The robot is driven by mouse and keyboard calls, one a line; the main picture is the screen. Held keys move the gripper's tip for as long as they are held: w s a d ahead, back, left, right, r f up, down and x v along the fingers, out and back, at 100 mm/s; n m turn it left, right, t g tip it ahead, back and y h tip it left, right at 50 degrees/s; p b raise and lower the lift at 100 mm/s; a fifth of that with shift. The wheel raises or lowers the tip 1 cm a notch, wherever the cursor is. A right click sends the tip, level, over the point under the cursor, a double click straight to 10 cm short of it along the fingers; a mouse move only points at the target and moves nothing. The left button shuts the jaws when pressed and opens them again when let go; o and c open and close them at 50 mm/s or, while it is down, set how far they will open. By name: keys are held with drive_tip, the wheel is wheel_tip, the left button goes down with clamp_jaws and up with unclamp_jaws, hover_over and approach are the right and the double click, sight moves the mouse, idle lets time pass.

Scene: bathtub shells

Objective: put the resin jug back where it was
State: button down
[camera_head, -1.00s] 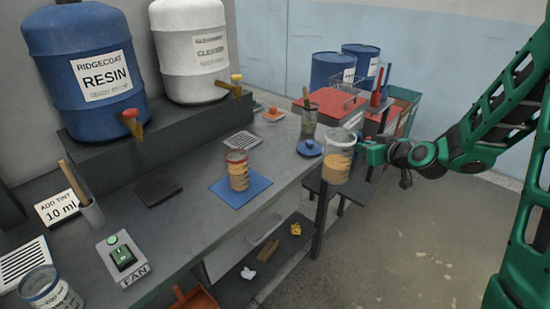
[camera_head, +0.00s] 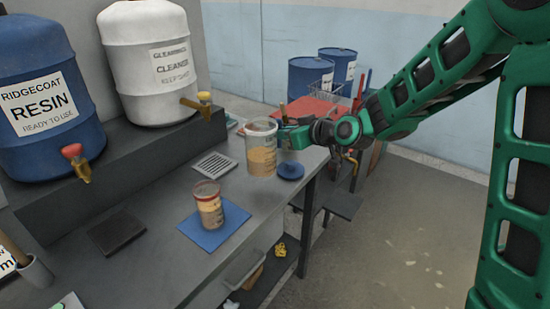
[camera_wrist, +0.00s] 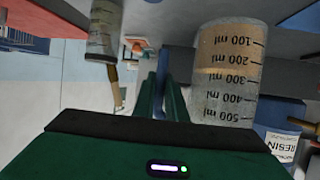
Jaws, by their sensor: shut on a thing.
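My gripper (camera_head: 284,138) is shut on the resin jug (camera_head: 262,157), a clear jug with a pale rim and tan contents. It is held upright at the far end of the bench and appears raised above the top. In the wrist view the jug (camera_wrist: 225,80) shows inverted ml marks, right of my gripper's fingers (camera_wrist: 160,90); a blue strip between them may be its handle. A red-rimmed cup (camera_head: 209,207) with tan contents stands on a blue mat (camera_head: 232,218), apart from the jug.
A blue resin drum (camera_head: 45,95) and a white cleaner drum (camera_head: 152,65) stand on a raised shelf at left. A dark pad (camera_head: 117,234) lies left of the mat.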

sight(280, 149)
drive_tip(key=shift+a+f, duration=0.25)
drive_tip(key=shift+f, duration=2.7)
drive_tip(key=c, duration=1.8)
unclamp_jaws()
